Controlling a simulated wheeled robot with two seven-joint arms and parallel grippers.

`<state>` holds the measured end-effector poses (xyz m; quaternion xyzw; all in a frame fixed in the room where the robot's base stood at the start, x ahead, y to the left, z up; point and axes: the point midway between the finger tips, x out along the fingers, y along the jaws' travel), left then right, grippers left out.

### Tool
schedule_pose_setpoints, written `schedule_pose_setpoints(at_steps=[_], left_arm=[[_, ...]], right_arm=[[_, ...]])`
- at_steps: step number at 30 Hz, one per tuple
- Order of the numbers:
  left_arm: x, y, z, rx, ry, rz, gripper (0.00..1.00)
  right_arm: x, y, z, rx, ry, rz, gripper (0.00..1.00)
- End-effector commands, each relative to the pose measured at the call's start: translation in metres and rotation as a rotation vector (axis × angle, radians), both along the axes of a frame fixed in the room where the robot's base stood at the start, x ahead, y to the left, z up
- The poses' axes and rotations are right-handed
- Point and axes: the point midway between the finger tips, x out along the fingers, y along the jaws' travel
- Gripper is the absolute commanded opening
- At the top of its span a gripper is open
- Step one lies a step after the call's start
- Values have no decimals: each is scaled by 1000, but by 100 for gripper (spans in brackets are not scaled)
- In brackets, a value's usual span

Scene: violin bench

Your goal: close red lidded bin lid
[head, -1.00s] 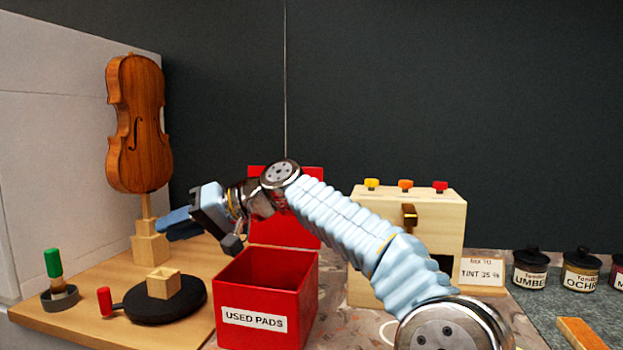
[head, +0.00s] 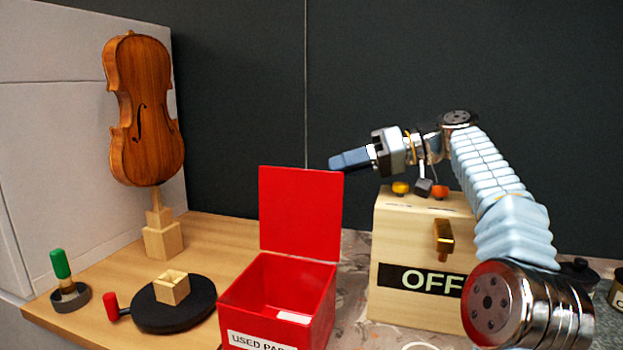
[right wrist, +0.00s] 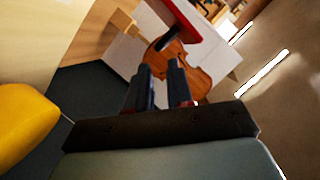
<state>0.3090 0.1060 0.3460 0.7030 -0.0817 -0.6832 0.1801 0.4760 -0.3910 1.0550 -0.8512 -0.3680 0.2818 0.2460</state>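The red bin (head: 318,318) labelled "USED PADS" stands at the front middle of the head view. Its red lid (head: 300,212) is open and stands nearly upright at the back edge. A small white patch shows inside the bin. My right gripper (head: 334,163) is above and just right of the lid's top edge, pointing left, apart from it as far as I can tell. In the right wrist view its two fingers (right wrist: 160,80) have a narrow gap with nothing held between them. A red edge, likely the lid (right wrist: 184,20), shows beyond the fingertips. My left gripper is not in view.
A wooden box (head: 405,235) with colored knobs and an "OFF" label stands right of the bin, under my right arm. A violin (head: 143,110) on a stand, a black turntable (head: 190,312) and a green-handled tool (head: 61,264) are at left.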

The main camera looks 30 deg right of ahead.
Motion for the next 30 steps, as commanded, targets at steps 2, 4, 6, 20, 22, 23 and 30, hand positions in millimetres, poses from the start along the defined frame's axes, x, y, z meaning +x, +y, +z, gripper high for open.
schedule_pose_setpoints(at_steps=[2, 4, 6, 20, 22, 23, 30], left_arm=[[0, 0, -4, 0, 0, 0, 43], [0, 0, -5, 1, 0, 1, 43], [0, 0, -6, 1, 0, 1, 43], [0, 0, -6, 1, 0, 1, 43], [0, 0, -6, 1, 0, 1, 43], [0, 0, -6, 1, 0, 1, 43], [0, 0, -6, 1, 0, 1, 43]], right_arm=[[9, 16, -7, 1, 1, 6, 21], [18, 26, -10, 1, 1, 3, 21], [25, 36, -13, 0, 0, 4, 21], [39, 53, -20, -1, -1, 0, 21], [39, 52, -20, 0, 0, 0, 20], [39, 52, -20, 0, 0, 0, 15], [39, 52, -20, 0, 0, 0, 0]])
